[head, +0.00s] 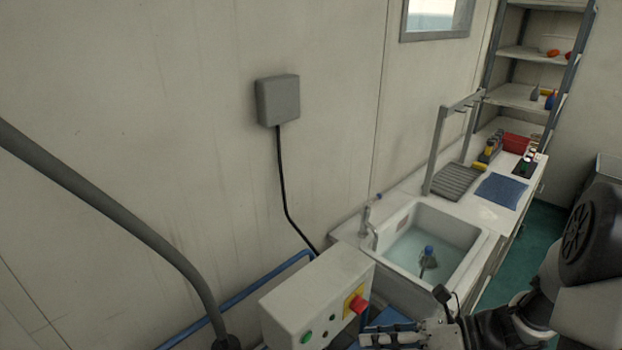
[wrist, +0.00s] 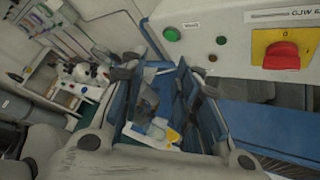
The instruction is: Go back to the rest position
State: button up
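My gripper (head: 392,337) is at the bottom of the head view, close beside the front of a white control box (head: 318,290). A green button (wrist: 172,34) is on the same face. The red switch also shows in the head view (head: 358,304).
A sink (head: 421,218) with water and a blue-topped item stands behind the box. The counter beyond holds a drying rack (head: 456,182) and a blue cloth (head: 501,190). Shelves (head: 516,96) stand at the back right. A thick grey pipe (head: 130,215) crosses the left.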

jog(key=s+r+n+t+h+b, duration=0.1)
jog(key=s+n+h, duration=0.3)
jog(key=n, duration=0.5)
jog(key=s+r+n+h+b, duration=0.3)
jog(key=s+r+n+h, duration=0.1)
jog(key=n, duration=0.5)
jog(key=s+d+r+n+t+h+b, duration=0.1)
jog(key=s+n+h, duration=0.4)
jog(key=n, duration=0.5)
jog(key=shift+s+r+t+h+b, duration=0.3)
jog(key=shift+s+r+h+b, duration=0.15)
jog(key=shift+r, duration=0.25)
